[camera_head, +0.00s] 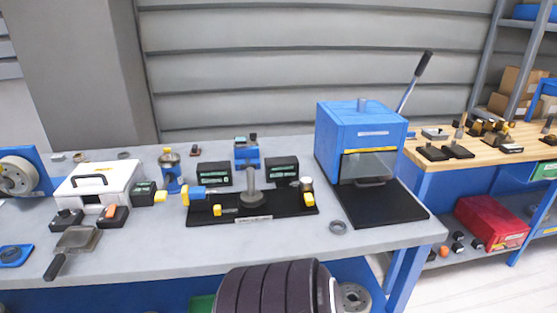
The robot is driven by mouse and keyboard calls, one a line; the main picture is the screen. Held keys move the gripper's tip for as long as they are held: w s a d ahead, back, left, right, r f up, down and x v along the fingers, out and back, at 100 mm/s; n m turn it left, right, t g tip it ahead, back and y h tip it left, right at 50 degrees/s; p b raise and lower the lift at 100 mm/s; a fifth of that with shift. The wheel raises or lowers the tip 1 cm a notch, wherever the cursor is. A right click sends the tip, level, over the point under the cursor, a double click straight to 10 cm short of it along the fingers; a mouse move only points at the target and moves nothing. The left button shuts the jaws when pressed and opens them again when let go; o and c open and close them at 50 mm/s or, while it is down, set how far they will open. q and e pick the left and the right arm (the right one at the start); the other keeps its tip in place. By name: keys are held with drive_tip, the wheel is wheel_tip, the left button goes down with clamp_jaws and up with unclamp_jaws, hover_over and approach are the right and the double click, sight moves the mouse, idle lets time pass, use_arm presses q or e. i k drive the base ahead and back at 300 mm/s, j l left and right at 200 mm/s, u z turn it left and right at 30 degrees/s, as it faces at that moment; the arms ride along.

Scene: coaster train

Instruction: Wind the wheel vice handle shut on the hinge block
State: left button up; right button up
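I cannot tell for sure which part is the wheel vice handle or the hinge block, nor whether any jaws are closed.
A blue press box (361,130) with a raised lever (414,80) stands at the bench's right. A white case (98,185) and a grey reel (20,177) are at the left. A metal ring (338,227) lies near the front edge. A wooden bench (480,150) stands right.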

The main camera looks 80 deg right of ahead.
sight(243, 166)
drive_tip(key=l+z, duration=0.1)
drive_tip(key=z, duration=2.45)
drive_tip(key=i+j+z, duration=0.1)
drive_tip(key=i+z, duration=0.15)
drive_tip(key=i+j+z, duration=0.25)
drive_tip(key=i+l, duration=0.1)
